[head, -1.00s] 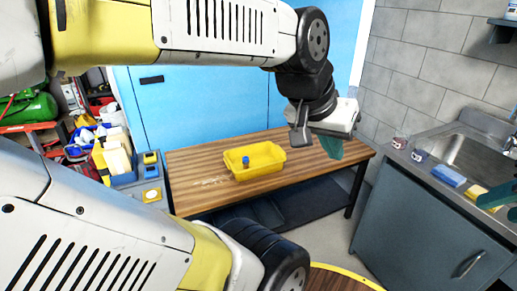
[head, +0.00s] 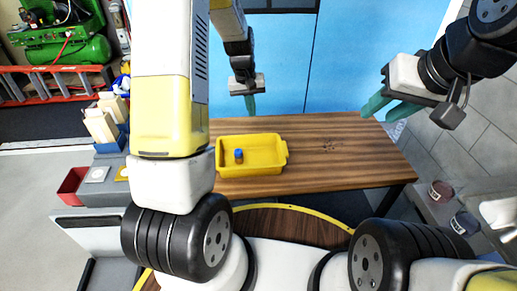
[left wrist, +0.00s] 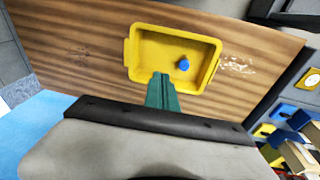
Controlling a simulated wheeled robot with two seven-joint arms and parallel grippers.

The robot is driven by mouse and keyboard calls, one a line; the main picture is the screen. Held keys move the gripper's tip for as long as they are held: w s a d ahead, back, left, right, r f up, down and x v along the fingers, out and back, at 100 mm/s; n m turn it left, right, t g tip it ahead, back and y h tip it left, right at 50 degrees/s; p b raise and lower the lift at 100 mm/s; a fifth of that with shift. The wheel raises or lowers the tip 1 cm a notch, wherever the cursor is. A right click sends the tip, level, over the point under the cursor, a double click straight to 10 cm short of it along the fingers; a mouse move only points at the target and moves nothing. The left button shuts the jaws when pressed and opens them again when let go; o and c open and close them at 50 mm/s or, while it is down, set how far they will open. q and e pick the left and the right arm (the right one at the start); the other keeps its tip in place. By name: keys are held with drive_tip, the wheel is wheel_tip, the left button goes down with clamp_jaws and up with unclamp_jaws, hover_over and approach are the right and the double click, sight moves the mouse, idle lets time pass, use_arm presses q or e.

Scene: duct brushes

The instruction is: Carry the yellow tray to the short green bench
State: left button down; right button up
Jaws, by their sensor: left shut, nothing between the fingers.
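The yellow tray (head: 268,168) rests on a wood-topped table, with a small blue object (head: 239,155) inside it. The tray also shows in the left wrist view (left wrist: 142,52), with the blue object (left wrist: 183,64) in it. My left gripper (head: 250,104) is shut and empty, above and beyond the tray near the table's back edge. Its green fingers (left wrist: 162,90) point toward the tray's near rim in the left wrist view; contact is not visible. My right gripper (head: 384,108) is open and empty, above the table's right end. I cannot make out a short green bench.
The table (head: 345,160) has bare wood right of the tray. A round, yellow-edged wooden top (head: 285,222) is in front. A grey unit with a red bin (head: 73,184) stands left, a ladder (head: 50,80) and green compressor (head: 65,45) behind. Mugs (head: 440,191) stand right.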

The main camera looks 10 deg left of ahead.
use_arm(q)
drive_tip(key=g+y, duration=0.1)
drive_tip(key=g, duration=0.1)
approach(252, 167)
drive_tip(key=w+a+f, duration=0.2)
drive_tip(key=w, duration=0.4)
drive_tip(key=shift+n, duration=0.3)
drive_tip(key=f, duration=1)
drive_tip(key=shift+s+d+f, duration=0.2)
drive_tip(key=shift+s+f, duration=0.1)
drive_tip(key=shift+f, duration=0.05)
drive_tip(key=shift+s+d+r, duration=0.15)
drive_tip(key=shift+s+d, duration=0.05)
drive_tip(key=shift+s, duration=0.4)
drive_tip(key=shift+s+d+r, duration=0.1)
drive_tip(key=shift+s+d, duration=0.05)
drive_tip(key=shift+s, duration=0.5)
drive_tip(key=shift+s+d, duration=0.15)
drive_tip(key=shift+s, duration=0.4)
